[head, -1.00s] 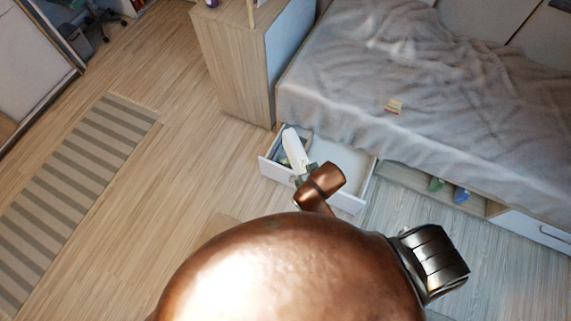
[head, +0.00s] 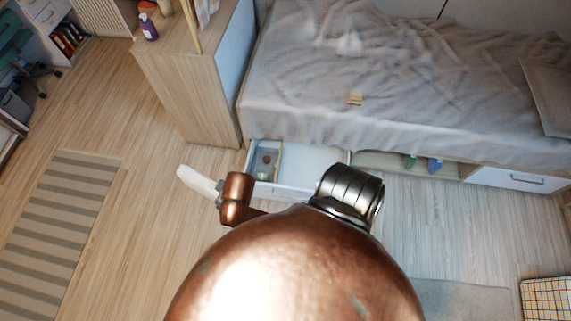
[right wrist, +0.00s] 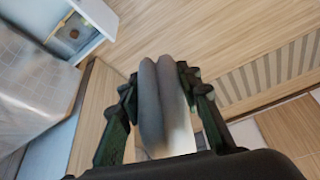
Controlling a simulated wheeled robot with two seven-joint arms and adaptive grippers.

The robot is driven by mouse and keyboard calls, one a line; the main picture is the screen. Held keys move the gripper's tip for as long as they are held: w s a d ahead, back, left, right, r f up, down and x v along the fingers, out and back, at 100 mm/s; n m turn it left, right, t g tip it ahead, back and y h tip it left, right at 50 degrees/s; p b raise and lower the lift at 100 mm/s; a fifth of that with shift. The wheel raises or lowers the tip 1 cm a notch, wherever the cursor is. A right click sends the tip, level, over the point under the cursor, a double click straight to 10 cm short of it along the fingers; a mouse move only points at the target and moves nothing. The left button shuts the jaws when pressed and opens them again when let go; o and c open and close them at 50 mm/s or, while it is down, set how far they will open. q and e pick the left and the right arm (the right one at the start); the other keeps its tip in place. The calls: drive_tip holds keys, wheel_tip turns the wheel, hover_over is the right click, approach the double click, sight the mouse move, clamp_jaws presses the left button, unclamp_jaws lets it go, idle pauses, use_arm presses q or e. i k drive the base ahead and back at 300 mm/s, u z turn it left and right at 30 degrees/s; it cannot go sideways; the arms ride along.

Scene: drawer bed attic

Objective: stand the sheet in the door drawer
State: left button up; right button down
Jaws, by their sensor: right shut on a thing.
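The sheet (head: 196,182) is a pale folded piece at the end of my right arm, over the floor left of the open drawer. In the right wrist view the sheet (right wrist: 162,95) shows as two grey rounded folds between the fingers. My right gripper (right wrist: 161,85) is shut on it; in the head view my arm partly hides this gripper. The white drawer (head: 312,158) stands open under the bed, with a narrow left compartment holding small items and a wider bare part. The drawer (right wrist: 98,14) also shows at top left in the right wrist view. My left gripper is out of view.
A wooden cabinet (head: 190,90) stands left of the drawer, against the bed (head: 310,70). An open shelf with green and blue items (head: 434,165) and a closed drawer (head: 505,179) lie to the right. A striped rug (head: 65,215) lies left. The floor between rug and cabinet is clear.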

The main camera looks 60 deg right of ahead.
sight(315, 177)
drive_tip(key=z, duration=0.05)
drive_tip(key=i, duration=2.1)
drive_tip(key=z, duration=2.2)
